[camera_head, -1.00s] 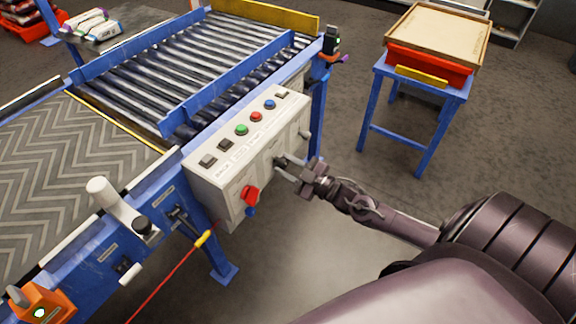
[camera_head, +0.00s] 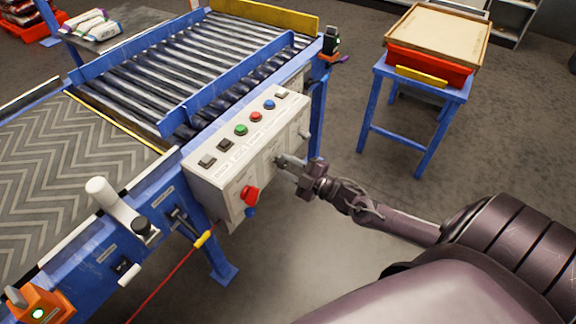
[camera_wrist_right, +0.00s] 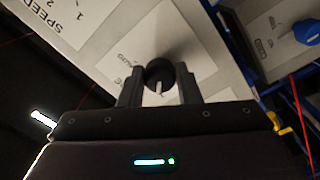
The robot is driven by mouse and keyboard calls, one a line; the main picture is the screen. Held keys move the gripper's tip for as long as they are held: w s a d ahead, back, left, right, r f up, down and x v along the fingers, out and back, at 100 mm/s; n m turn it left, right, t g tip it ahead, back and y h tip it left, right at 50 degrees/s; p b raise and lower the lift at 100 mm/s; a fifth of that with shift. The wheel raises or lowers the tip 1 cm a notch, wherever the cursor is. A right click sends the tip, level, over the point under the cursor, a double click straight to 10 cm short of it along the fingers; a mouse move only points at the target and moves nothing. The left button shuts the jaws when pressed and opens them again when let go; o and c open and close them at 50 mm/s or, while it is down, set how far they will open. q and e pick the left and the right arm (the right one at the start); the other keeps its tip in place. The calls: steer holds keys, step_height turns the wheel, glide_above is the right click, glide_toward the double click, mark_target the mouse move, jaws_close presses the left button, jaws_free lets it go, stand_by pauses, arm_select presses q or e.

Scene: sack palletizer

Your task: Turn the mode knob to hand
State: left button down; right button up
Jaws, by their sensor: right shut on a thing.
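The control box (camera_head: 207,185) is a light grey panel on the blue conveyor frame, with buttons on its top and knobs on its front face. My right gripper (camera_head: 284,162) reaches the front face from the right. In the right wrist view the mode knob (camera_wrist_right: 160,72) is round and black with a pale pointer line. The fingers of my right gripper (camera_wrist_right: 160,88) stand on either side of it and are shut on it. The knob's label is partly hidden by the fingers, so its lettering cannot be read. My left gripper is not in view.
A red switch (camera_head: 249,195) sits on the box's lower front, left of my right gripper. A roller conveyor (camera_head: 200,65) lies behind the box. A blue stand (camera_head: 418,95) with a red tray (camera_head: 430,68) is at the right. Open floor lies between.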

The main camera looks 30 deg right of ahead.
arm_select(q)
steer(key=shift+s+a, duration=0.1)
arm_select(e)
steer(key=o, duration=1)
steer(key=shift+c, duration=0.2)
steer(key=shift+s, duration=0.1)
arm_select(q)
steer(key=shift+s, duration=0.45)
arm_select(e)
steer(key=v, duration=0.7)
steer(key=shift+s, duration=0.3)
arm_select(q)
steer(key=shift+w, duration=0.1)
arm_select(e)
steer(key=shift+d, duration=0.15)
